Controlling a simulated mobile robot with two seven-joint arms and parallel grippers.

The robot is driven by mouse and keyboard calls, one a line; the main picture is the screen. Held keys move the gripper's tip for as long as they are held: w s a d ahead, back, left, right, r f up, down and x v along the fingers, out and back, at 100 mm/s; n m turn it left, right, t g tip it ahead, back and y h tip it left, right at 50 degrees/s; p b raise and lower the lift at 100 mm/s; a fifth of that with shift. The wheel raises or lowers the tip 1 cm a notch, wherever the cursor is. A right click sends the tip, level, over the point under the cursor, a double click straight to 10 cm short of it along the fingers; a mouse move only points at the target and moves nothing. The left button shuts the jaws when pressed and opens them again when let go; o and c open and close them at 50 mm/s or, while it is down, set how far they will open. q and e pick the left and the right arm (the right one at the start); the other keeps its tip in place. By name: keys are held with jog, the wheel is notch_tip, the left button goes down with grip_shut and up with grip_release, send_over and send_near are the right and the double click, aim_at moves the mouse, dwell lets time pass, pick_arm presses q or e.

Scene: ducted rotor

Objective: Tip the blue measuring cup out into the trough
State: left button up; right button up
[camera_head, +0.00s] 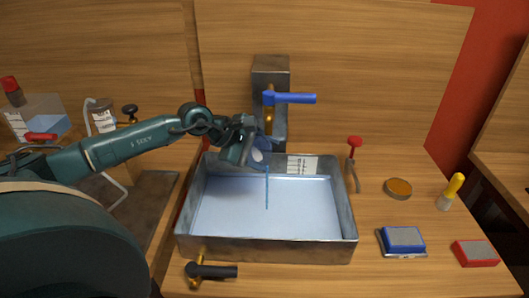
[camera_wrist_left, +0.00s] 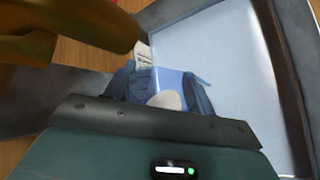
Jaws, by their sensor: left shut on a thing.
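My left gripper (camera_head: 246,146) is over the back rim of the trough and shut on the blue measuring cup (camera_head: 262,153). The gripper mostly hides the cup, which looks tilted. A thin blue stream (camera_head: 267,188) runs straight down from the cup into the metal trough (camera_head: 276,248). The trough's floor looks pale blue; I cannot tell how much liquid is in it. In the left wrist view, the gripper fingers (camera_wrist_left: 163,90) close around a pale, rounded part of the cup (camera_wrist_left: 166,101). My right gripper is not in view.
A block with a blue-handled tap (camera_head: 290,98) stands behind the trough, close to my gripper. A red-topped tool (camera_head: 354,150), round tin (camera_head: 397,188), yellow-handled item (camera_head: 453,188), blue box (camera_head: 403,240) and red box (camera_head: 474,253) lie right. A black-handled valve (camera_head: 212,271) is at the front.

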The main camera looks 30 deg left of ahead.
pick_arm(q)
jog(key=shift+d+f+m+y+b, duration=0.2)
jog(key=shift+f+m+y+b, duration=0.25)
jog(key=shift+f+b, duration=0.2)
jog(key=shift+r, duration=0.1)
dwell(3.8)
dwell(1.0)
dwell(0.4)
jog(key=shift+d+f+y+b, duration=0.1)
jog(key=shift+f+y+b, duration=0.25)
jog(key=shift+f+b, duration=0.15)
jog(key=shift+f+m+y+b, duration=0.3)
jog(key=shift+y+b, duration=0.1)
jog(key=shift+b, duration=0.3)
dwell(0.9)
